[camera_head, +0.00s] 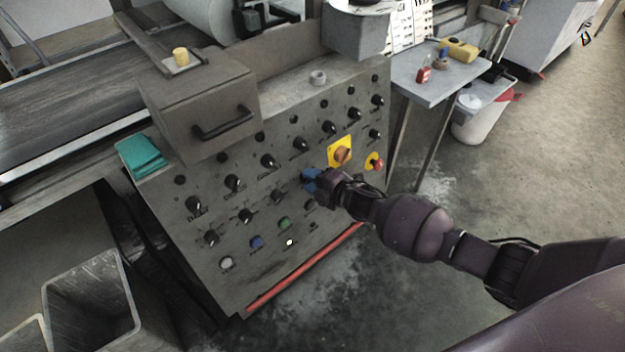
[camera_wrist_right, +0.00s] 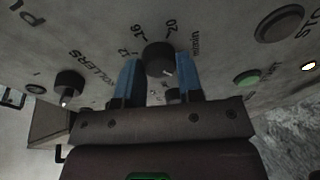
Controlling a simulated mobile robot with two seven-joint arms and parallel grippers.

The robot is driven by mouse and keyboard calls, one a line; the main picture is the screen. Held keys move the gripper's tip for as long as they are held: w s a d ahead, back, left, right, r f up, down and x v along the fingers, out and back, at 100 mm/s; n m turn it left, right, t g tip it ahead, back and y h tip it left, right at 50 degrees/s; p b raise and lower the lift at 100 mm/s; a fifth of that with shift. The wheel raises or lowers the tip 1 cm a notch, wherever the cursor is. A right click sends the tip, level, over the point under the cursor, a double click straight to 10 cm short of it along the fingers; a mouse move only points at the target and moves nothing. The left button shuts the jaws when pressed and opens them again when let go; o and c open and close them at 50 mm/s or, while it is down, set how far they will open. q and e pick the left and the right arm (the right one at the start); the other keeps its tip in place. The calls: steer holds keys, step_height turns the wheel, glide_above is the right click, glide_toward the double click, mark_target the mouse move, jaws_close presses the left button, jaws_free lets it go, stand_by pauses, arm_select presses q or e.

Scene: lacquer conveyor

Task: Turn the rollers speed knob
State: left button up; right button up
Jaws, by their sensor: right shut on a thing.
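The rollers speed knob (camera_wrist_right: 159,58) is a round black knob on the grey control panel (camera_head: 203,264). In the right wrist view the printed word ROLLERS is at its left, with numbers and m/min around it. My right gripper (camera_head: 311,180) reaches the panel from the right in the head view. Its two blue fingers stand one on each side of the knob, and it is shut on it, as the right wrist view (camera_wrist_right: 158,66) shows. In the head view the gripper hides most of this knob. My left gripper is not in view.
Several other black knobs surround it, one (camera_wrist_right: 68,84) to the left in the wrist view. A green button (camera_wrist_right: 247,77) is to the right.

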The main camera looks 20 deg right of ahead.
steer(key=shift+f, duration=0.1)
stand_by(0.3)
steer(key=o, duration=0.9)
steer(key=shift+s, duration=0.1)
steer(key=p+v, duration=0.2)
steer(key=v, duration=0.8)
steer(key=shift+s+d, duration=0.25)
steer(key=shift+d, duration=0.05)
